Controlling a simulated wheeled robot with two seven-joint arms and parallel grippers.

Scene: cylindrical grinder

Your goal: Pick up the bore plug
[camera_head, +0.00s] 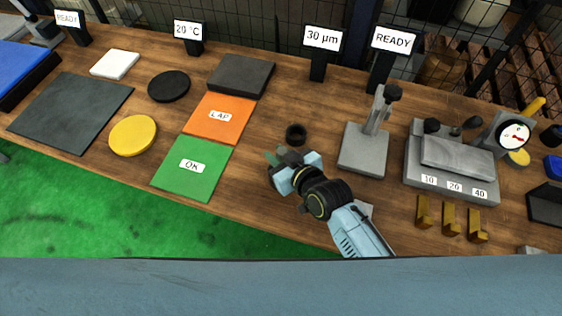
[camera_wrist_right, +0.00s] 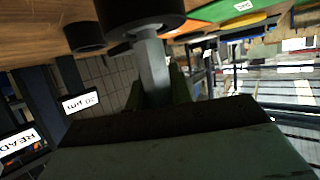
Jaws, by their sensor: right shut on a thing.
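My right gripper (camera_head: 277,160) is low over the wooden bench, just right of the green OK mat. In the right wrist view the gripper (camera_wrist_right: 160,90) is shut on the grey shaft of the bore plug (camera_wrist_right: 152,62), which has a wide dark round head (camera_wrist_right: 140,18). In the head view the held plug is hidden by the gripper and wrist. I cannot tell whether its head touches the bench. My left gripper is not in view.
A small black ring-like cylinder (camera_head: 296,135) stands just beyond the gripper. The green OK mat (camera_head: 180,185) and orange LAP mat (camera_head: 222,133) lie left. A grey stand (camera_head: 362,152) and a gauge fixture (camera_head: 450,178) stand right, with several brass blocks (camera_head: 451,222) in front.

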